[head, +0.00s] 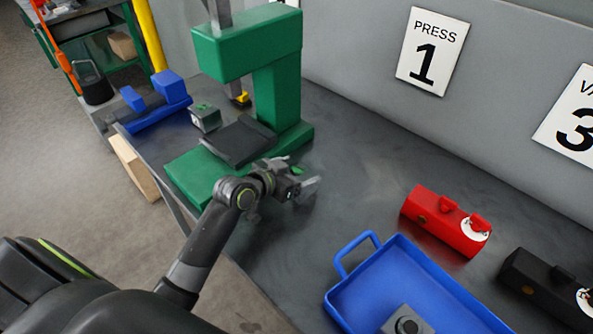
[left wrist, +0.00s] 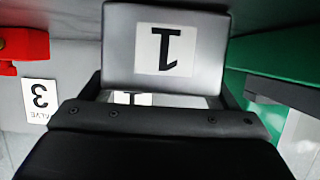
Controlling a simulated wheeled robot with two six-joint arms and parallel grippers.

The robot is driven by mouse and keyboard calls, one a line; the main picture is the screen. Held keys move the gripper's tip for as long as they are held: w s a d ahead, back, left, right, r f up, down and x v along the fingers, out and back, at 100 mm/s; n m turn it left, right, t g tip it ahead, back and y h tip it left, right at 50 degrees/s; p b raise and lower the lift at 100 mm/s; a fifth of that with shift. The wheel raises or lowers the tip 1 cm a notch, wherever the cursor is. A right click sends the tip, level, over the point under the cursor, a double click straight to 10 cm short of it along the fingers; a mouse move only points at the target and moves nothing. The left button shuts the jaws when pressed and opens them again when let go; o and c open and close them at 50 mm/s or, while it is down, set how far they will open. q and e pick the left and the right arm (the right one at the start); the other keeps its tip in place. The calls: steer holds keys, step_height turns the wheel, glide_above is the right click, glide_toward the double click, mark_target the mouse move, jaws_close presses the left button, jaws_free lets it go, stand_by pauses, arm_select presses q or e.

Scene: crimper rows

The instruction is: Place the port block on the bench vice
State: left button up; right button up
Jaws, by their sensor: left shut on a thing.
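The blue bench vice (head: 150,117) stands at the far left end of the bench, its two raised jaws apart. My left gripper (head: 308,187) is shut on a light grey block (left wrist: 205,45) in front of the green press. In the left wrist view the block fills the space between the fingers and bears an upside-down "1". In the head view it is small and partly hidden by the gripper. Another grey block (head: 407,322) with a dark round port lies in the blue tray. I cannot tell from the pictures which block is the port block. My right gripper is not in view.
The green press (head: 277,90) stands between my left gripper and the vice. A small grey block with a green top (head: 205,119) sits beside the vice. A blue tray (head: 345,314), a red unit (head: 437,222) and a black unit (head: 540,285) are at right. The mid-bench is clear.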

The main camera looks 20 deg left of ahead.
arm_select(q)
steer(key=shift+r, duration=0.1)
steer(key=o, duration=1.4)
steer(key=shift+f, duration=0.25)
steer(key=o, duration=0.4)
steer(key=shift+r, duration=0.1)
